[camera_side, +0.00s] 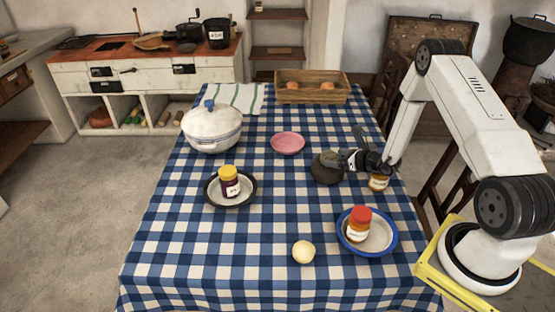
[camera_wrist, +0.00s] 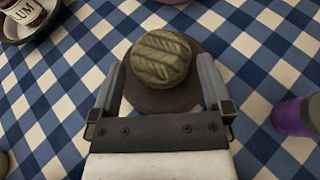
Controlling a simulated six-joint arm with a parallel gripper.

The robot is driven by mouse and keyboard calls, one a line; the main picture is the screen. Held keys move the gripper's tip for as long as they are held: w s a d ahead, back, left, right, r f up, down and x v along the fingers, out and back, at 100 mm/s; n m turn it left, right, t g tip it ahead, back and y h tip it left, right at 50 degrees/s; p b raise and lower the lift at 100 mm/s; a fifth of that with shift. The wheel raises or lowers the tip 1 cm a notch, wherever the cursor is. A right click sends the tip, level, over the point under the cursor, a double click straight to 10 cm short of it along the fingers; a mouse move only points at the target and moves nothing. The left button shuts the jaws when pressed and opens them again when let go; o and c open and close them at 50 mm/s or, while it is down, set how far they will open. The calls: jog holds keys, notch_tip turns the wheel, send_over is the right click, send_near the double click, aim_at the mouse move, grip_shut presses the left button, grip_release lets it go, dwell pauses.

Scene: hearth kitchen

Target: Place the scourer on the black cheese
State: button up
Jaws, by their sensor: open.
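The scourer (camera_wrist: 160,58) is a round, olive-green, ridged piece in the wrist view. It lies on top of a dark round disc, the black cheese (camera_wrist: 152,102), whose rim shows around it. In the side view the black cheese (camera_side: 326,173) is a dark rounded shape on the table, and the scourer is hard to tell apart from it. My gripper (camera_wrist: 162,76) is open, with one finger on each side of the scourer and cheese. In the side view my gripper (camera_side: 346,158) is just right of the cheese.
A jar (camera_side: 378,183) stands close beneath my wrist. A pink bowl (camera_side: 287,143), white pot (camera_side: 212,128), dark plate with a jar (camera_side: 229,182), blue-rimmed plate (camera_side: 388,242) with a red-lidded jar, and pale round item (camera_side: 303,252) are around. The front left cloth is clear.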

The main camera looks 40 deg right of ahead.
jog(key=v, duration=0.8)
jog(key=shift+s+r, duration=0.2)
jog(key=shift+s, duration=0.2)
jog(key=shift+a, duration=0.1)
jog(key=a+r+n+g+y, duration=0.3)
jog(key=a+n, duration=0.3)
jog(key=a, duration=0.1)
jog(key=a+r+n+g+y, duration=0.25)
jog(key=a+n+y, duration=0.2)
jog(key=a, duration=0.35)
jog(key=s+a+r+n+g+h, duration=0.2)
jog(key=s+a+r+n+h, duration=0.2)
jog(key=n, duration=0.8)
jog(key=s+a+r+n+g+h, duration=0.3)
jog(key=s+a+r+n+h, duration=0.1)
jog(key=n, duration=0.8)
jog(key=shift+a+r+n+h, duration=0.2)
jog(key=shift+r+n+h, duration=0.15)
jog(key=shift+r, duration=0.4)
